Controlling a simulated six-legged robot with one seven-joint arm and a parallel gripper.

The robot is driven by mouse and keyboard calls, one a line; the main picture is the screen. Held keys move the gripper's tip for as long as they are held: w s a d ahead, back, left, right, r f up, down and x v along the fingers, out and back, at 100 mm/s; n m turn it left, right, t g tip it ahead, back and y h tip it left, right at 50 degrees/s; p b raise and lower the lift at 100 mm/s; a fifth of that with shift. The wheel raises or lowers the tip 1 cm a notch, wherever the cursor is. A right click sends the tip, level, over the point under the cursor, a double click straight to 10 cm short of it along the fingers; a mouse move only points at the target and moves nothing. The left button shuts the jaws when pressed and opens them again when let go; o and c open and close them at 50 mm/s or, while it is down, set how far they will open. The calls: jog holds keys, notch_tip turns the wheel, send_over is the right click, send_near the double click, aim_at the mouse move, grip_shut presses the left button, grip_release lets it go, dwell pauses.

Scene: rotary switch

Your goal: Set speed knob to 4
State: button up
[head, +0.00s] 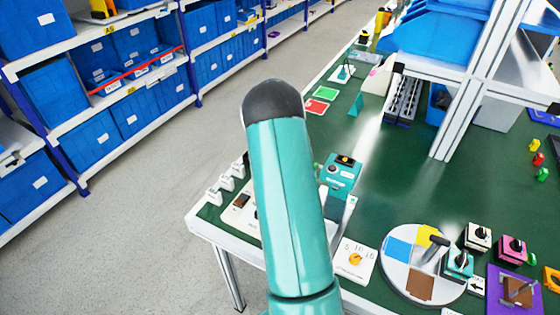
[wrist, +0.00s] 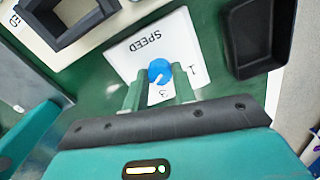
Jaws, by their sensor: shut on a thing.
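The blue speed knob (wrist: 160,68) sits on a white plate (wrist: 124,55) marked SPEED, which reads upside down in the wrist view. My gripper (wrist: 159,74) has its two green fingers on either side of the knob, shut on it. A white pointer mark on the knob points down and slightly left, toward a 3 printed between the fingers. Another mark, perhaps a 1, shows right of the knob. I cannot make out a 4; the fingers cover part of the plate. In the head view my arm hides the knob and the gripper.
In the wrist view a black tray (wrist: 258,38) stands right of the plate and a dark square frame (wrist: 68,22) at upper left. In the head view, a white plate with an orange knob (head: 355,258) and a round multicoloured disc (head: 408,282) lie on the green table.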

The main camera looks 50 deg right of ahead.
dwell(0.3)
jog(key=o, duration=1)
jog(key=shift+r, duration=0.1)
notch_tip(320, 180, up, 14)
jog(key=shift+f, duration=0.2)
